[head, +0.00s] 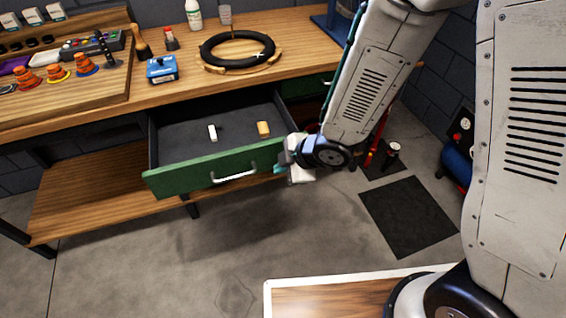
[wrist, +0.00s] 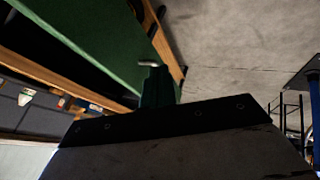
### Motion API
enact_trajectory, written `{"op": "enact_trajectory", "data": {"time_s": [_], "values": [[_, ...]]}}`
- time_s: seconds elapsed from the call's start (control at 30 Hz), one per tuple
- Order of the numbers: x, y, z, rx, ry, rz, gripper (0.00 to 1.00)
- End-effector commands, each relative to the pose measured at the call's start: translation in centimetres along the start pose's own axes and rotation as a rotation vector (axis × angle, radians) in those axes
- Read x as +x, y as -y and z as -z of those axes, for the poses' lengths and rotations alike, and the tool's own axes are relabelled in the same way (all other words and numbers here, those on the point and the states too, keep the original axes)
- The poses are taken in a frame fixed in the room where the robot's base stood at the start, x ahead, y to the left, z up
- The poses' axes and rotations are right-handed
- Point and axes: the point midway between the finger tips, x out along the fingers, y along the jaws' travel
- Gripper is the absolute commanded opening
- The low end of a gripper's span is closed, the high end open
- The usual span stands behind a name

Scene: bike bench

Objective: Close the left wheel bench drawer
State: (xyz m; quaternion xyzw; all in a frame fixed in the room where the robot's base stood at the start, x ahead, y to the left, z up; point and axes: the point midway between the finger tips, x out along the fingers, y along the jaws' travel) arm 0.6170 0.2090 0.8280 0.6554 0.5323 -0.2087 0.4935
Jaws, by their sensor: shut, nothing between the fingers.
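The green-fronted drawer (head: 200,173) stands pulled out from under the wooden bench top in the head view, with a silver handle (head: 234,176) on its front. A white piece (head: 212,132) and an orange-tan piece (head: 263,128) lie inside. My gripper (head: 281,168) is at the right end of the drawer front; I cannot tell if it touches. In the wrist view, the green front (wrist: 105,45) runs diagonally at upper left, and my shut, empty gripper (wrist: 155,80) points toward it. The handle's end (wrist: 147,64) shows near the fingertips, partly hidden.
The wooden bench top (head: 130,103) holds a black tyre ring (head: 237,48), a blue box (head: 162,69) and bottles. A second green drawer front (head: 309,85) sits behind my arm, at right. A lower shelf (head: 85,205) is beneath. The floor in front is clear, with a dark mat (head: 408,216) at right.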

Motion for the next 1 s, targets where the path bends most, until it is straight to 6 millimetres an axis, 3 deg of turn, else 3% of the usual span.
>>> {"op": "enact_trajectory", "data": {"time_s": [0.4,0.6,1.0], "values": [[7.4,-0.4,0.0,0.0,0.0,-0.001,0.0],[8.4,-2.9,0.0,0.0,0.0,-0.004,0.0],[8.8,-3.6,-0.1,0.001,0.002,-0.002,0.0]]}}
